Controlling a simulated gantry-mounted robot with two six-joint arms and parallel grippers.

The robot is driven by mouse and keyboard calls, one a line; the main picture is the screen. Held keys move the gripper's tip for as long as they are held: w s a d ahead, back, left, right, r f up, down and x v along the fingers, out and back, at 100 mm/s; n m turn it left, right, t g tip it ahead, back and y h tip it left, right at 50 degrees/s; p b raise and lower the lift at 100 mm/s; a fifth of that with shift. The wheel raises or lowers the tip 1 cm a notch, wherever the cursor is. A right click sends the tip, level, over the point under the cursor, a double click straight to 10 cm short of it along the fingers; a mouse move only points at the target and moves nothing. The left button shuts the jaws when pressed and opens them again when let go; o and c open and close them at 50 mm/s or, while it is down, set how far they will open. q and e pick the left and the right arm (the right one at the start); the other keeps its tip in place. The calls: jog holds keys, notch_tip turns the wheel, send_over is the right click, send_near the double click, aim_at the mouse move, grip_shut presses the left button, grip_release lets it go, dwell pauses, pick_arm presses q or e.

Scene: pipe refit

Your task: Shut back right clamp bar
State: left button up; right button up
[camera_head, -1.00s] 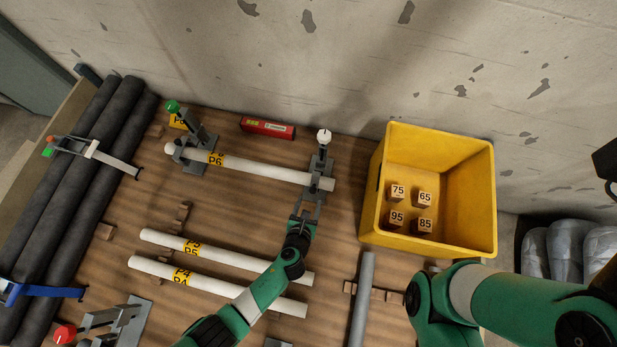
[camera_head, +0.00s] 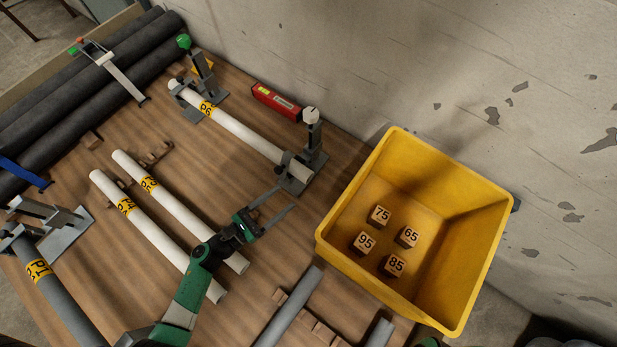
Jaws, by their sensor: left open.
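The back right clamp (camera_head: 313,150) is grey and stands at the right end of the white pipe P6 (camera_head: 240,130). Its bar stands up from the base and ends in a white knob (camera_head: 311,116). The pipe's right end lies in the clamp's base. My left gripper (camera_head: 286,199) is open and empty, with its two fingers pointing at the clamp base from the front. The fingertips are close to the base; I cannot tell whether they touch it. My right gripper is out of view.
A yellow crate (camera_head: 485,240) with numbered blocks stands right of the clamp. A red tool (camera_head: 276,103) lies behind the pipe. The back left clamp has a green knob (camera_head: 184,42). Two white pipes (camera_head: 180,210) lie in front. Dark pipes (camera_head: 80,90) lie at left.

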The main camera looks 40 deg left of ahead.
pick_arm(q)
jog(key=s+a+f+n+y+b, duration=0.1)
jog(key=s+a+f+n+y, duration=0.15)
jog(key=f, duration=0.25)
jog(key=y, duration=0.2)
send_near(276, 172)
jog(key=shift+n+h, duration=0.25)
jog(key=w+b, duration=0.2)
jog(key=w, duration=0.8)
jog(key=shift+w+f+b, duration=0.15)
jog(key=shift+w+b, duration=0.15)
jog(key=shift+w, duration=0.1)
jog(key=shift+d, duration=0.1)
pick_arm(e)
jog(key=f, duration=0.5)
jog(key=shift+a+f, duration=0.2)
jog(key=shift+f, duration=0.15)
pick_arm(q)
grip_shut()
